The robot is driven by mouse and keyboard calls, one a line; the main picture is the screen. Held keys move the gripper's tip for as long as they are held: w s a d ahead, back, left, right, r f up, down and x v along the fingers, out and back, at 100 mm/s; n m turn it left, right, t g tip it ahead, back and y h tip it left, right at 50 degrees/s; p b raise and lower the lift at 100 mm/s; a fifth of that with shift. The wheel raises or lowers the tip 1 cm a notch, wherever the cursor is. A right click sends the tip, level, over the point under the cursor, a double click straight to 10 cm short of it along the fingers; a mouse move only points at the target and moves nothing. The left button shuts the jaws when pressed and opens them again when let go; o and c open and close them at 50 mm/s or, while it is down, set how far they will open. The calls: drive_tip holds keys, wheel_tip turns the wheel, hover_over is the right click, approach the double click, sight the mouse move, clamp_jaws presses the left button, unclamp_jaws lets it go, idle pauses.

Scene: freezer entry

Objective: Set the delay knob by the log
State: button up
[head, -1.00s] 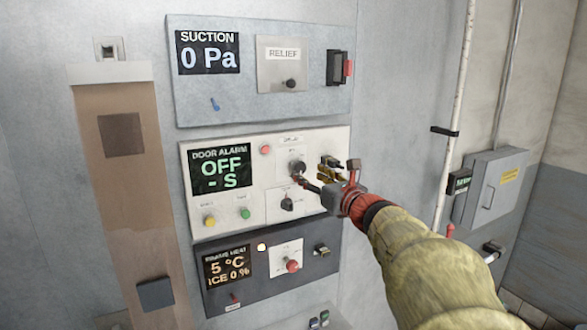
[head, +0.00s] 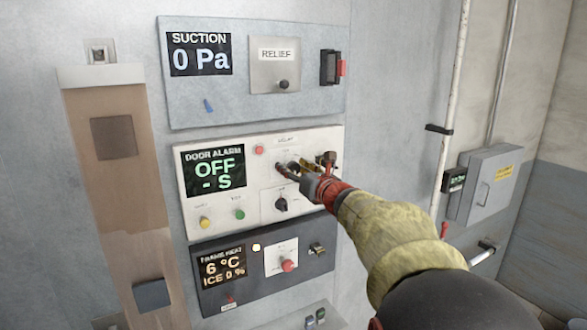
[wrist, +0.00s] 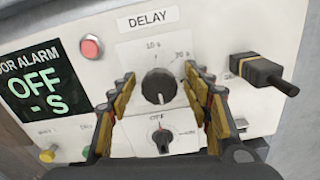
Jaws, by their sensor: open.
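The DELAY knob (wrist: 159,86) is black and round with a pale pointer line, on a white plate with marks such as 10 s and 20 s in the wrist view. My gripper (wrist: 158,93) is open, one finger on each side of the knob; I cannot tell whether they touch it. In the head view my gripper (head: 290,170) covers most of the knob. The door alarm display (head: 214,172) reads OFF and - S. A smaller black knob (head: 281,204) with an OFF mark sits below the DELAY knob. No log can be made out.
A red button (wrist: 91,47) is left of the DELAY plate. A black plug (wrist: 264,73) juts out close to the right finger. The suction panel (head: 300,105) is above, the frame heat panel (head: 215,300) below. A grey box (head: 490,185) is at right.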

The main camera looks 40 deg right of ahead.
drive_tip(key=shift+c, duration=0.5)
drive_tip(key=c, duration=1.1)
drive_tip(key=shift+b, duration=0.4)
